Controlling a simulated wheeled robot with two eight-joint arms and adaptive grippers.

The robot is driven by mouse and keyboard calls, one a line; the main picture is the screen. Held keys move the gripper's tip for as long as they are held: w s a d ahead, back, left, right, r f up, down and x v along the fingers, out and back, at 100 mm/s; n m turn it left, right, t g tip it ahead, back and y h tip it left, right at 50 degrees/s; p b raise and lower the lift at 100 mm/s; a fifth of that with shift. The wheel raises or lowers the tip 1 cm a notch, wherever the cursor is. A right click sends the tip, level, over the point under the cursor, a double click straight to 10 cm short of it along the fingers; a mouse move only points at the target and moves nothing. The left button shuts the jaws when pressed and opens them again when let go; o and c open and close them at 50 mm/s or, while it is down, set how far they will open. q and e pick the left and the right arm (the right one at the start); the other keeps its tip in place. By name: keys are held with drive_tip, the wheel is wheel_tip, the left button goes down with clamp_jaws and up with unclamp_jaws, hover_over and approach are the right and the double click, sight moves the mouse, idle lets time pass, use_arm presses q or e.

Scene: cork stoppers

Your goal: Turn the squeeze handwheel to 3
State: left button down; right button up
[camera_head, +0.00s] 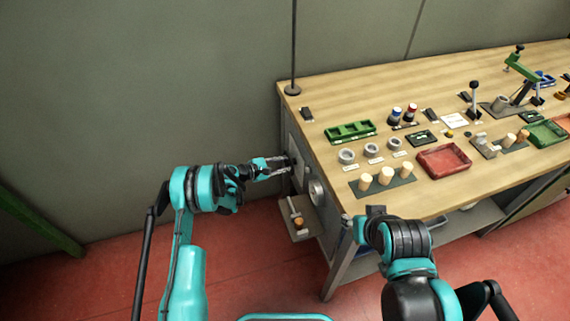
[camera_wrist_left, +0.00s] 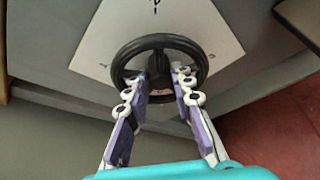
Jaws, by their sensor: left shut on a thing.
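The handwheel, a black ring with a spoke (camera_wrist_left: 158,40), stands in front of a pale dial plate (camera_wrist_left: 105,35) in the left wrist view. Dark marks on the plate are too small or cut off to read. In the head view the handwheel (camera_head: 291,158) is at the table's left end panel, mostly hidden by my left gripper (camera_head: 277,163). In the left wrist view my left gripper (camera_wrist_left: 160,88) has its purple-padded fingers on both sides of the wheel's lower spoke, shut on the handwheel. My right gripper (camera_head: 375,211) is near the table's front edge, its fingers not clear.
A round grey fitting (camera_head: 316,192) and a small shelf (camera_head: 299,218) are on the same table end. The wooden tabletop (camera_head: 350,98) bears cork stoppers (camera_head: 386,175), a green tray (camera_head: 349,131) and a red tray (camera_head: 443,160). Open red floor lies left of the table.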

use_arm(q)
drive_tip(key=c, duration=1.6)
unclamp_jaws()
drive_tip(key=v, duration=1.2)
